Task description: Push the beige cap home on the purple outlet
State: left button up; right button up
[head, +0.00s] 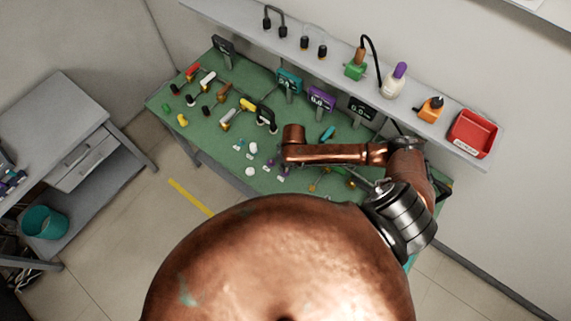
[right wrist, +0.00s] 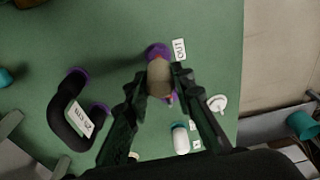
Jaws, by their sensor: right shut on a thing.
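In the right wrist view, the beige cap (right wrist: 160,78) is between the fingertips of my right gripper (right wrist: 161,84), which is shut on it. The purple outlet (right wrist: 157,49) shows just past the cap's far end, next to a white tag reading OUT (right wrist: 180,50). The cap lines up with the outlet and overlaps it in this view; I cannot tell how far it is seated. In the head view my right arm reaches over the green bench, and its gripper, the cap and the outlet cannot be made out. My left gripper is not in view.
A black bent hose (right wrist: 62,112) with purple ends and a tag lies left of my right gripper. A white-bodied part (right wrist: 180,140) and a white disc (right wrist: 218,103) are close to the right finger. A shelf (head: 420,125) with bottles and a red bin (head: 472,133) runs behind the bench.

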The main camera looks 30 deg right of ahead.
jog(key=shift+p, duration=0.4)
jog(key=shift+f+b, duration=0.55)
jog(key=shift+f, duration=1.25)
jog(key=o, duration=1.1)
jog(key=r, duration=0.4)
jog(key=s+r, duration=0.1)
jog(key=r, duration=0.7)
jog(key=shift+s+d, duration=0.15)
jog(key=shift+d, duration=0.2)
